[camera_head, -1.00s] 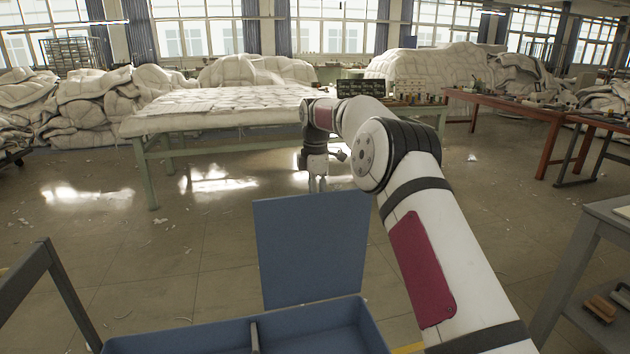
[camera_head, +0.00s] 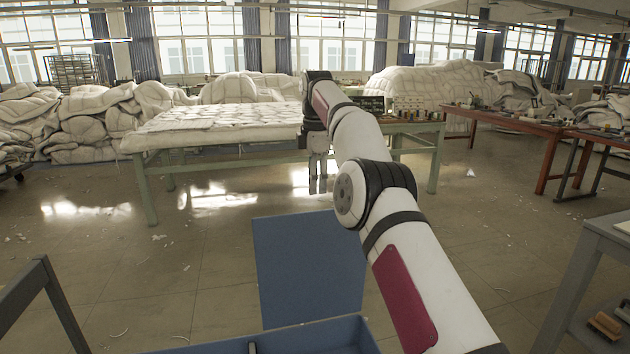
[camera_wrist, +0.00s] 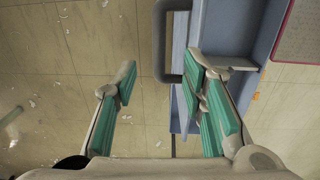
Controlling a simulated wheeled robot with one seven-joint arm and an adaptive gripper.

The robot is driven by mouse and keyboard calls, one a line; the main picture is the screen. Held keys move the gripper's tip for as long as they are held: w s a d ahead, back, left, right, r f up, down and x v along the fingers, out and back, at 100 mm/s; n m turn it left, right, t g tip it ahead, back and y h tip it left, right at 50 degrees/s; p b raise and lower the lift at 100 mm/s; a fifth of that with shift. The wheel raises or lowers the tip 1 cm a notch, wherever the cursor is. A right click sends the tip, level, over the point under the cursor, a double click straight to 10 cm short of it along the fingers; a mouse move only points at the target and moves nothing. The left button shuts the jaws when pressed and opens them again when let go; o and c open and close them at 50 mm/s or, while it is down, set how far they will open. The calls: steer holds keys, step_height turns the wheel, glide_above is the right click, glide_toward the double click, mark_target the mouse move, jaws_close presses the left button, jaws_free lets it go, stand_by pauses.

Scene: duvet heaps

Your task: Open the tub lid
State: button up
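The blue tub (camera_head: 352,335) is at the bottom of the head view, cut off by the frame edge, with a divider inside. Its flat blue lid (camera_head: 310,268) stands raised at the far side, so the tub is open. My gripper (camera_head: 318,186) hangs pointing down beyond and above the lid, seemingly apart from it. In the wrist view my gripper (camera_wrist: 158,78) has its two teal-padded fingers spread, with nothing held between them. Blue tub parts (camera_wrist: 228,35) show right of centre there, partly behind the right finger. A grey loop-shaped bar (camera_wrist: 160,45) shows beyond the fingertips.
A green-legged table (camera_head: 150,190) with a quilted duvet stands ahead. Duvet heaps (camera_head: 90,115) lie at back left. A red table (camera_head: 545,150) is at right, a grey shelf stand (camera_head: 600,240) at near right. The floor beyond the lid is mostly clear.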

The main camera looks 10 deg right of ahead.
steer(key=shift+a, duration=0.2)
steer(key=c, duration=0.7)
steer(key=s+a+h, duration=0.1)
steer(key=s+a+f+g+h, duration=0.1)
steer(key=shift+s+a+f, duration=0.1)
steer(key=shift+s+a, duration=0.15)
steer(key=shift+s, duration=0.1)
jaws_close()
steer(key=s+a+f+n+t+h+p, duration=0.2)
steer(key=s+f+n+t+h+p, duration=0.15)
steer(key=s+f+n+h, duration=0.8)
steer(key=n+t, duration=1)
steer(key=n, duration=0.5)
glide_toward(327, 231)
steer(key=shift+y, duration=0.25)
steer(key=shift+r+b+x, duration=0.15)
steer(key=shift+b+x, duration=0.05)
steer(key=shift+x, duration=0.95)
steer(key=shift+r+b+x, duration=0.15)
steer(key=shift+b+x, duration=0.05)
steer(key=shift+x, duration=1)
